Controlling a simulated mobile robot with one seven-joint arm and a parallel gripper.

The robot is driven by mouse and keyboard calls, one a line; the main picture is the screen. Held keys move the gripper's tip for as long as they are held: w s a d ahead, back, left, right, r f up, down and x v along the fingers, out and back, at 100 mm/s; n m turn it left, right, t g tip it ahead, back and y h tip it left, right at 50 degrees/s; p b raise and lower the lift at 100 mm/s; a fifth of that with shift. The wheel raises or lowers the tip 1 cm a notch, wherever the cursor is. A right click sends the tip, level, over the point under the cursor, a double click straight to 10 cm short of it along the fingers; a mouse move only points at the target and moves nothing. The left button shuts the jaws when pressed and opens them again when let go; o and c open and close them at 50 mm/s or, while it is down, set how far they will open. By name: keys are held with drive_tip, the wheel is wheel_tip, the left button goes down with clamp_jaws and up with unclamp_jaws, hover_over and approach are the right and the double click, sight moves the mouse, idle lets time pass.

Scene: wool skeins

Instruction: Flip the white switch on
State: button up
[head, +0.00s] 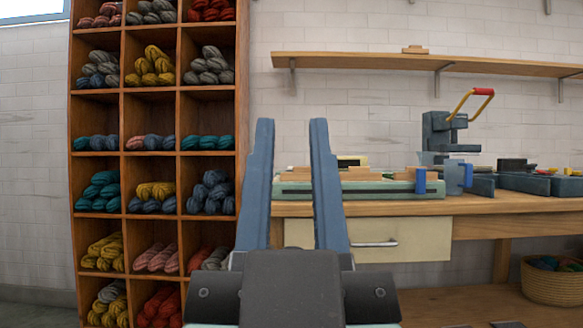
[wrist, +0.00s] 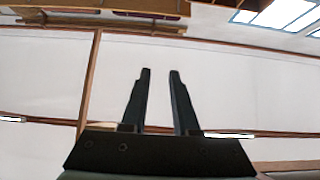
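My gripper (head: 291,122) points upward in the middle of the head view, in front of the shelf and the left end of the workbench. Its two blue-grey fingers stand apart with nothing between them. They also show apart and empty in the wrist view (wrist: 160,72). I cannot make out a white switch in either view. A small cream block with a dark top (head: 352,161) sits on the bench just right of the fingers, too small to identify. My gripper hides part of the bench's left end.
A wooden cubby shelf (head: 122,180) full of wool skeins stands left. A wall shelf (head: 500,66) hangs above; a basket (head: 552,284) sits below. The wrist view shows wooden beams and skylights.

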drive_tip(key=shift+r+p, duration=0.4)
drive_tip(key=shift+r, duration=0.1)
drive_tip(key=shift+c, duration=1.1)
wheel_tip(320, 180, up, 59)
drive_tip(key=p, duration=5.9)
clamp_jaws()
drive_tip(key=shift+f, duration=0.1)
drive_tip(key=shift+w, duration=0.15)
